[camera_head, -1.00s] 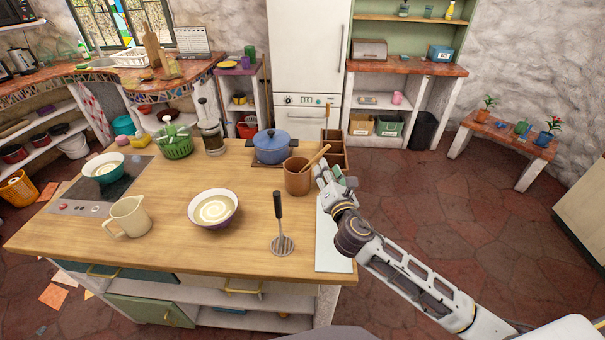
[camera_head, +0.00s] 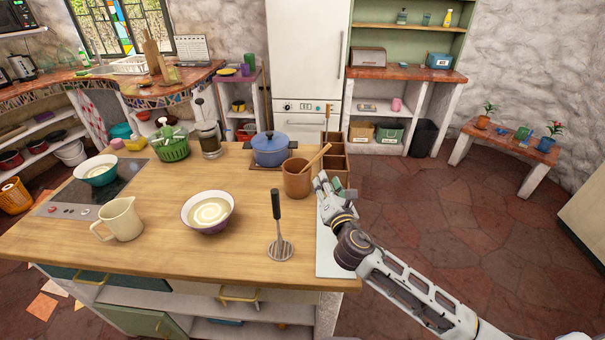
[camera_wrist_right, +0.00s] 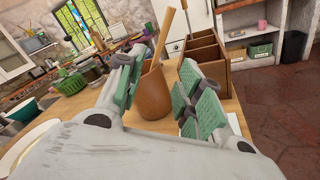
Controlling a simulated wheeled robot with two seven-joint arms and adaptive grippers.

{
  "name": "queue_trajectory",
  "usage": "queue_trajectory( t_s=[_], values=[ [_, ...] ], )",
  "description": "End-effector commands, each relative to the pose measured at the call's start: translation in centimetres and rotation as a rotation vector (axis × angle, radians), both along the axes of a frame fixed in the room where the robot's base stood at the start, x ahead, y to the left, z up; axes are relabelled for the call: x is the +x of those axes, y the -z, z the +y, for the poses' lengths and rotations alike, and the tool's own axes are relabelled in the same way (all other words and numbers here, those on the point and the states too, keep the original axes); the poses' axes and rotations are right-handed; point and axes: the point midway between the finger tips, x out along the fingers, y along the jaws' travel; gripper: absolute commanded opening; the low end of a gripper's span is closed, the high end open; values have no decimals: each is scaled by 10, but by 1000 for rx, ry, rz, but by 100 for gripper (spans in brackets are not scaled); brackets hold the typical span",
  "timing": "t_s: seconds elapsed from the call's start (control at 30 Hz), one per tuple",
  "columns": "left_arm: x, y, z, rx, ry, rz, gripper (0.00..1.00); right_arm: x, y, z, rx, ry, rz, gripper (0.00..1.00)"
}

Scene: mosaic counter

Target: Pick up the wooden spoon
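The wooden spoon (camera_head: 317,158) leans in a brown wooden crock (camera_head: 297,180) on the island, its handle sticking up and to the right. In the right wrist view the spoon handle (camera_wrist_right: 163,38) rises from the crock (camera_wrist_right: 150,95), and the spoon's lower end is hidden inside. My right gripper (camera_head: 322,183) is just right of the crock. In the right wrist view its green-padded fingers (camera_wrist_right: 160,97) are spread wide and empty, with the crock showing between and beyond them. My left gripper is not in view.
A wooden divided box (camera_head: 335,170) stands behind the crock. A blue pot (camera_head: 270,149), a cream-filled bowl (camera_head: 208,211), a masher (camera_head: 279,235) and a jug (camera_head: 119,220) are on the island (camera_head: 160,252). A white board (camera_head: 328,262) lies at its right edge.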

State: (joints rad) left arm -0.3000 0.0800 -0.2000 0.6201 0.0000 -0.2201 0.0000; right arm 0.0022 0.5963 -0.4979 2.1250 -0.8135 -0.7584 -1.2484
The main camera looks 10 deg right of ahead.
Motion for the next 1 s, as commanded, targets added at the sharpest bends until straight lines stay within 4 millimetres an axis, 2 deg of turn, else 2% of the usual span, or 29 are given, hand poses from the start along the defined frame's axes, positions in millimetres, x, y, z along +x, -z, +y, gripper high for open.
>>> queue_trajectory(
  t_s=[0.27,1.0],
  values=[
    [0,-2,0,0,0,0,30,12,0,0,1,0,0,36],
    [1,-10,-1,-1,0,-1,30,81,0,-2,0,0,0,36]
  ],
)
